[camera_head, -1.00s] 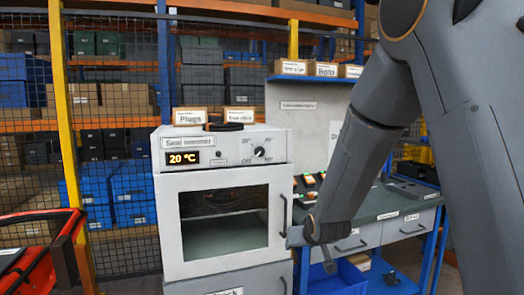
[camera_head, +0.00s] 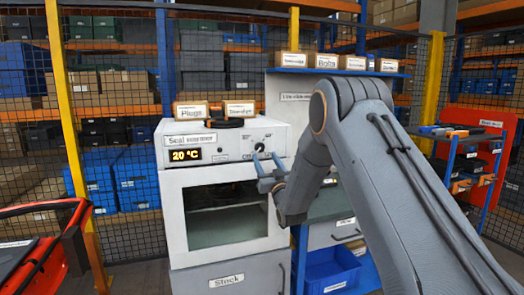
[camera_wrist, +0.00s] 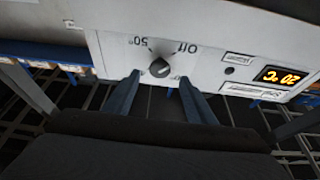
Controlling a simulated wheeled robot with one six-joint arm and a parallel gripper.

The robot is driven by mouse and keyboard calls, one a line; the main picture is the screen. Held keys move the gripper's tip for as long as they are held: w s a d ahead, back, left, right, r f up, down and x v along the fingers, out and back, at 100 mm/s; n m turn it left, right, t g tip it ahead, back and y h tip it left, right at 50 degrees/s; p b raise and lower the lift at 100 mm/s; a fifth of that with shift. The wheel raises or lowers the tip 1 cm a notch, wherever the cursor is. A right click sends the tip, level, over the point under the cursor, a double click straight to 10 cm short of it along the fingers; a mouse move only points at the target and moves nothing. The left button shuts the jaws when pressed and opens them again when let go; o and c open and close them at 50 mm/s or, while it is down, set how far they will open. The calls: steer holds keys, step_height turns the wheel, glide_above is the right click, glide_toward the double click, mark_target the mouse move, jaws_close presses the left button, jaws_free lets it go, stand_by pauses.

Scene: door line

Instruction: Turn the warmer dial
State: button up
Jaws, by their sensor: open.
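The seal warmer (camera_head: 214,140) is a white cabinet with a glass-fronted door, and its display (camera_head: 186,155) reads 20 °C. Its small dark dial (camera_head: 259,147) is at the right of the top panel. In the wrist view, which is upside down, the dial (camera_wrist: 160,68) is near the picture's middle, with "Off" and "50°" marks beside it. My gripper (camera_head: 267,162) is in front of the panel at the dial. In the wrist view my gripper (camera_wrist: 160,76) is open, its fingers on either side of the dial with gaps. I cannot tell how deep the fingers reach.
Labelled boxes (camera_head: 192,110) and a dark item stand on the warmer's top. A workbench with a blue bin (camera_head: 330,270) is right of the warmer, partly behind my arm. A red frame (camera_head: 40,250) is at the left, and a red rack (camera_head: 485,150) stands at the right.

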mark_target(260, 148)
steer(key=shift+p+x, duration=0.7)
steer(key=shift+x, duration=1.8)
steer(key=c, duration=1)
